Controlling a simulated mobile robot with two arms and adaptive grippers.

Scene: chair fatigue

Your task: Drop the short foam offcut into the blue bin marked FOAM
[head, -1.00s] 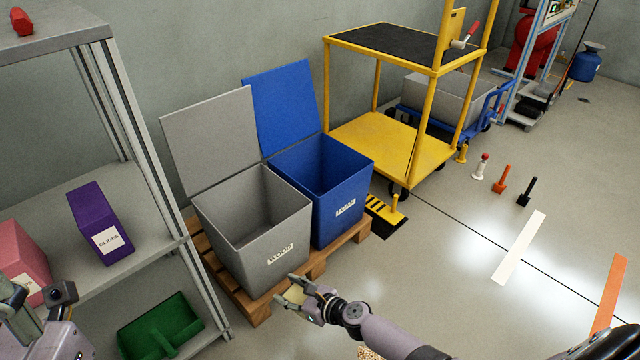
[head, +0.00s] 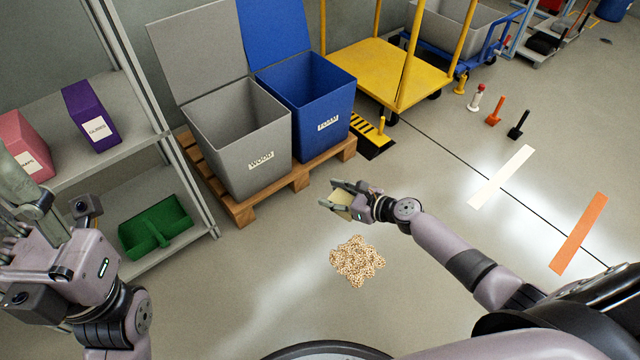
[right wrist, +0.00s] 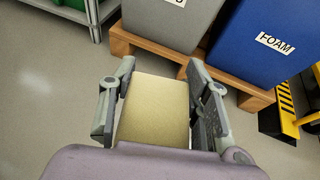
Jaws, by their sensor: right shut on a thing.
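My right gripper (head: 345,198) is shut on a pale yellow foam offcut (right wrist: 155,108). In the right wrist view the offcut lies between the two fingers. The gripper holds it in front of the pallet, short of the bins. The blue bin (head: 312,110) marked FOAM stands on the pallet with its lid (head: 270,32) open; the FOAM label also shows in the right wrist view (right wrist: 276,44). My left gripper (head: 25,215) is at the left edge of the head view, in front of the shelf; its fingers are partly cut off.
A grey bin (head: 240,135) marked WOOD stands left of the blue one on the wooden pallet (head: 300,178). A pile of pale chips (head: 357,261) lies on the floor. A yellow cart (head: 385,68) stands behind right; a grey shelf (head: 150,145) stands left.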

